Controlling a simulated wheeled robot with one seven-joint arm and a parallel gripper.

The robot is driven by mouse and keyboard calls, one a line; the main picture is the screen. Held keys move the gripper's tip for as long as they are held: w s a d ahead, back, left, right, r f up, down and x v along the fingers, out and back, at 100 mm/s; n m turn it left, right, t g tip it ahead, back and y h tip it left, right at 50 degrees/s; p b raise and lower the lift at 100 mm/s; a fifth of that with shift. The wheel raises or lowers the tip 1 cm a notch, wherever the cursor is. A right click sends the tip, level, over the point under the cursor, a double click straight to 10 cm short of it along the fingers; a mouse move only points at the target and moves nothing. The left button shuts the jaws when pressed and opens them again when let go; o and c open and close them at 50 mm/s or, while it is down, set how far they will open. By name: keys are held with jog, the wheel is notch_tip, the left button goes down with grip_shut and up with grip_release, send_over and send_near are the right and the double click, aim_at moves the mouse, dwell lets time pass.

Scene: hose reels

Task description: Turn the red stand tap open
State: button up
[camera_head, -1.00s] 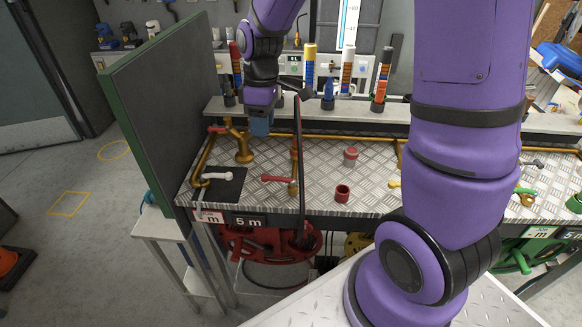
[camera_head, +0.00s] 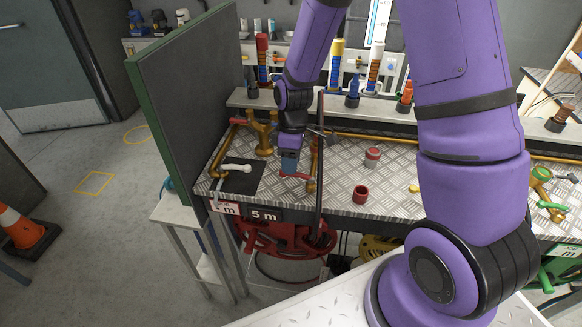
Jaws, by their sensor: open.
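A red lever (camera_head: 296,176) sits on a brass stand tap (camera_head: 310,186) near the front edge of the metal bench, above the red hose reel (camera_head: 287,236). The lever points to the left in the picture. My gripper (camera_head: 290,167) hangs downward from the purple arm, right at the lever in the picture. It is open, but its dark fingertips are small and cover part of the lever. I cannot tell whether they touch it.
A dark upright post or hose (camera_head: 320,150) stands just right of my gripper. A white-handled tap (camera_head: 238,168) is to the left, with another red-handled brass fitting (camera_head: 262,135) behind. A grey panel (camera_head: 190,105) closes the left side.

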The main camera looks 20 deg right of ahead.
jog(key=shift+s+a+f, duration=0.1)
jog(key=shift+s+f, duration=0.05)
jog(key=shift+f, duration=0.85)
grip_shut()
